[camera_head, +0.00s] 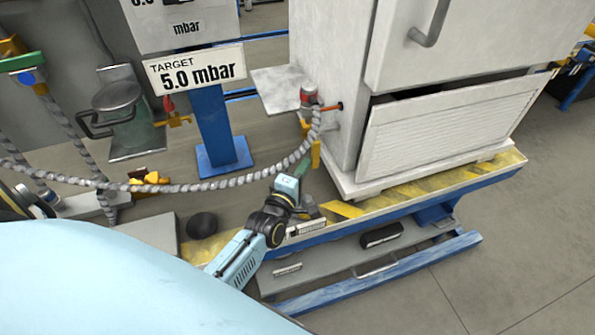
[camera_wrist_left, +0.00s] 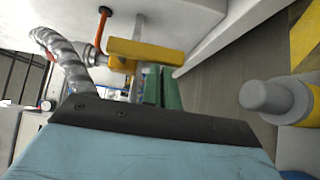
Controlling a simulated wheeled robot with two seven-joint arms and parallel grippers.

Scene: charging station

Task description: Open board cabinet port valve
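The white board cabinet (camera_head: 345,75) stands at the right. A red-and-grey hose fitting (camera_head: 309,97) sits on its left side. Below the fitting is the port valve's yellow handle (camera_head: 316,152), which also shows in the left wrist view (camera_wrist_left: 145,52), lying across the picture. My left gripper (camera_head: 302,168) is just below the handle in the head view. In the left wrist view its green fingers (camera_wrist_left: 162,86) lie close together, with their tips at the handle's lower edge. I cannot tell whether they touch it. My right gripper is out of view.
A braided hose (camera_head: 215,186) runs from the fitting to the left. A sign reading "TARGET 5.0 mbar" (camera_head: 195,69) stands on a blue post. Another valve with a red-and-yellow handle (camera_head: 172,112) is nearby. A grey post with a yellow base (camera_wrist_left: 265,97) is right of my fingers.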

